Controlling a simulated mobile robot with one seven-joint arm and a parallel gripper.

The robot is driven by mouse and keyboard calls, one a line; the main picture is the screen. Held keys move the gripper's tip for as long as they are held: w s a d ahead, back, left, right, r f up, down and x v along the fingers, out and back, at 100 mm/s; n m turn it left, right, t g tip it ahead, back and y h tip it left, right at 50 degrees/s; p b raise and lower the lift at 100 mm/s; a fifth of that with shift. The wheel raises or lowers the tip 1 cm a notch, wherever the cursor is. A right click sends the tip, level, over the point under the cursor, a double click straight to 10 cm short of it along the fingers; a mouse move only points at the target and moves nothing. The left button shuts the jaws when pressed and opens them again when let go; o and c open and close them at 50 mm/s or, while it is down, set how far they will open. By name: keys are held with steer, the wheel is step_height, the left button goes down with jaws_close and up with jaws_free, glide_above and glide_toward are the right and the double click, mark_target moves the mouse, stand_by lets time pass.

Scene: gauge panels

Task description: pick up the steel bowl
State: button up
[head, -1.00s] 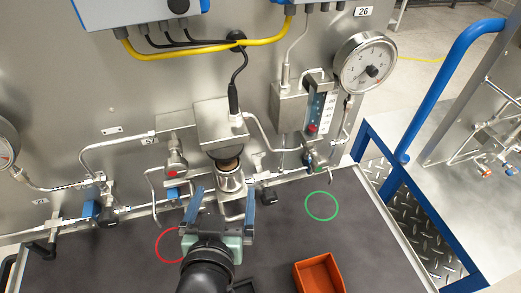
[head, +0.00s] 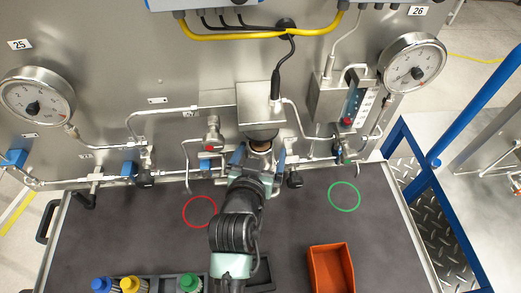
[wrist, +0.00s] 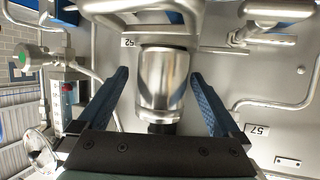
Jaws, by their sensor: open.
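The steel bowl (wrist: 165,80) is a shiny cylinder with a rounded rim, seen in the middle of the wrist view. In the head view, only a little of the steel bowl (head: 261,165) shows below a brass-coloured ring and a square steel block, with my gripper in front. My gripper (head: 259,159) is open, its two blue fingers on either side of the bowl. In the wrist view, gaps show between my gripper's fingers (wrist: 160,76) and the bowl's sides. The bowl appears attached under the block; its lower part is hidden in the head view.
Steel tubing and valves (head: 212,135) run close on both sides. The dark bench has a red ring (head: 200,211), a green ring (head: 344,196), an orange bin (head: 331,268) and coloured-capped bottles (head: 131,285). Gauges (head: 412,62) hang on the panel.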

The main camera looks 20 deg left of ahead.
steer(key=shift+p+x, duration=0.3)
steer(key=shift+x, duration=1.25)
steer(key=shift+c, duration=0.2)
steer(key=shift+r, duration=0.1)
jaws_close()
